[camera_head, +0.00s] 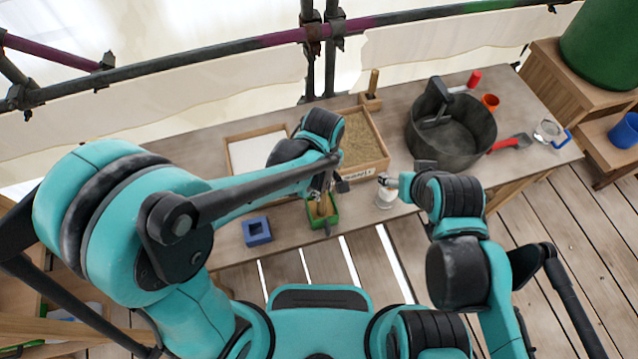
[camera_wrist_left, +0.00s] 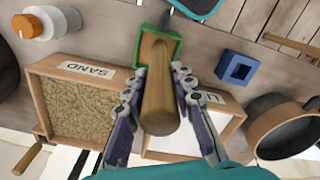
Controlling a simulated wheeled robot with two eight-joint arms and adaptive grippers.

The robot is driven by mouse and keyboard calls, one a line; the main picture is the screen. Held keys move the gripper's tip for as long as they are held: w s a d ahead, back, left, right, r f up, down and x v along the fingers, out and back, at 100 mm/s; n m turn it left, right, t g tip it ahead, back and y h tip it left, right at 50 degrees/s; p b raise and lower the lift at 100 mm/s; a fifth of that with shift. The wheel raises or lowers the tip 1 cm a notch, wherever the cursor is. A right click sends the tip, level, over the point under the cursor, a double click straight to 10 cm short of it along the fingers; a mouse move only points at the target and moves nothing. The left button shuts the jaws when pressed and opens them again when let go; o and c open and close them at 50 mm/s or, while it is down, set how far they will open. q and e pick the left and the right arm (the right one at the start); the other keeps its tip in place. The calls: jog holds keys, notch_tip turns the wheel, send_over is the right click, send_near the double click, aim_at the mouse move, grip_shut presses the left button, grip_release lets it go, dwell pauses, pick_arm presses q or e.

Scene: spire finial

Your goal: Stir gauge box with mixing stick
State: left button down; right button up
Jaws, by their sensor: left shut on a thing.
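The gauge box is a small green box (camera_head: 334,221) at the front edge of the bench; its green rim also shows in the left wrist view (camera_wrist_left: 179,50). The mixing stick is a thick wooden stick (camera_wrist_left: 160,95) between the fingers of my left gripper (camera_wrist_left: 158,72). My left gripper (camera_head: 321,188) is shut on it above the box. The stick's far end overlaps the box opening; whether it touches the contents is hidden. My right gripper (camera_head: 387,182) is at a white bottle (camera_head: 386,199) right of the box; its finger opening is unclear.
Behind the box stand a wooden sand tray (camera_head: 368,171) and a white-filled tray (camera_head: 256,140). A blue square block (camera_head: 257,231) lies left.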

pick_arm(q)
jog(key=shift+w+d, duration=0.15)
jog(key=shift+d, duration=0.35)
jog(key=shift+w+d, duration=0.15)
jog(key=shift+w, duration=0.5)
jog(key=shift+s+a, duration=0.2)
jog(key=shift+a, duration=0.4)
jog(key=shift+s+a, duration=0.2)
jog(key=shift+a, duration=0.4)
notch_tip(320, 180, up, 11)
jog(key=p, duration=0.8)
jog(key=shift+w+f, duration=0.1)
